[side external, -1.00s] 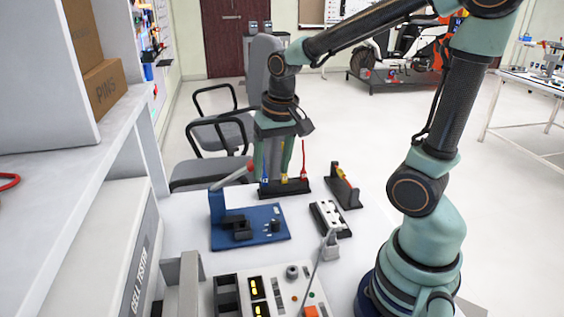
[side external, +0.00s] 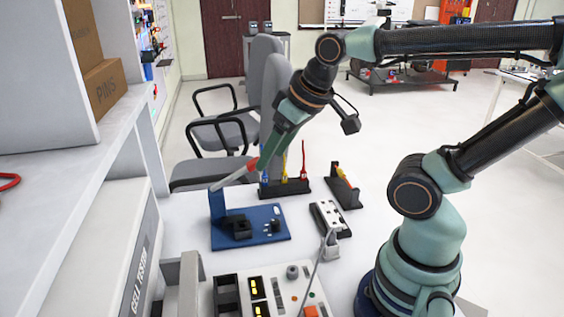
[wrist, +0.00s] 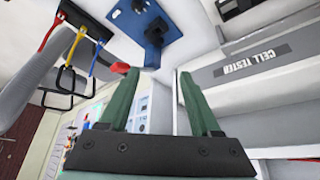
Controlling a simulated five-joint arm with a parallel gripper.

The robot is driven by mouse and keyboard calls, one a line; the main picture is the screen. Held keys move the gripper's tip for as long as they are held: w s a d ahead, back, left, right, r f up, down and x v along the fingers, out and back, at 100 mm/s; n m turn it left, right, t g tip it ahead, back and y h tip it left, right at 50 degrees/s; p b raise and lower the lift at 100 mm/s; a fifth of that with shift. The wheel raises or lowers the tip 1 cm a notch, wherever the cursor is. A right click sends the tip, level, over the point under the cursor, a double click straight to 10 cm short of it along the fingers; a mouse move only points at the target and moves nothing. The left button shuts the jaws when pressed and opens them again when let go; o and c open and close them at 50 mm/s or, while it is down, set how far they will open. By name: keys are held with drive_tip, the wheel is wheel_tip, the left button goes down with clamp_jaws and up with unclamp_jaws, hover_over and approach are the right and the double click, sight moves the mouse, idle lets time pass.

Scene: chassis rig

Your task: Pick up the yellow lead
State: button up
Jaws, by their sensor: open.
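The yellow lead (side external: 284,168) stands upright in a black rack (side external: 296,190), between a blue lead (side external: 264,176) and a red lead (side external: 304,160). In the wrist view the yellow lead (wrist: 75,46) shows at the upper left, off to one side of my jaws. My gripper (side external: 263,160) is open, tilted down to the left, beside the rack's left end in the side view. In the wrist view nothing sits between the fingers of my gripper (wrist: 158,75).
A dark holder (side external: 346,195) and a white block (side external: 328,214) lie to the right. The cell tester (side external: 135,270) is at the left.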

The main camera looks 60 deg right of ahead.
drive_tip(key=shift+c, duration=0.5)
drive_tip(key=n+g, duration=0.6)
drive_tip(key=n, duration=0.3)
hover_over(284, 173)
wheel_tip(284, 173, down, 8)
wheel_tip(284, 173, down, 12)
drive_tip(key=shift+f, duration=0.1)
clamp_jaws()
